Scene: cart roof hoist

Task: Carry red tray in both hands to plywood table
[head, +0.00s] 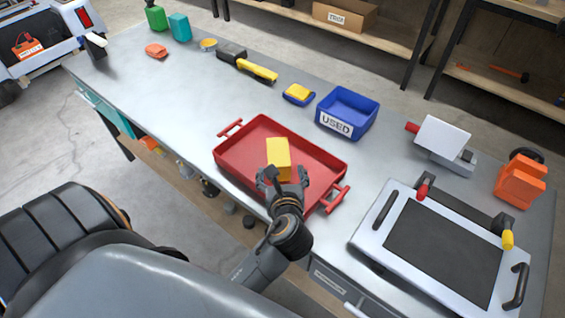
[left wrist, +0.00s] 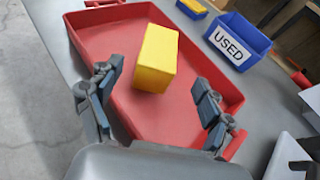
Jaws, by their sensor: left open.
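The red tray (head: 242,152), with a handle at each end, lies on the grey metal workbench. A yellow block (head: 279,153) stands inside it. My left gripper (head: 286,176) is open above the tray, close to the block's near side. In the left wrist view, the open fingers (left wrist: 152,80) spread to either side of the yellow block (left wrist: 157,60), with the red tray (left wrist: 100,38) behind them. My right gripper is not in view. I cannot identify the plywood table with certainty.
The workbench (head: 180,95) also holds a blue "USED" bin (head: 347,113), a white-framed panel with black handles (head: 440,250), a grey vise-like tool (head: 443,140) and orange blocks (head: 520,180). Wooden shelving (head: 395,35) stands behind. Clear bench surface lies left of the tray.

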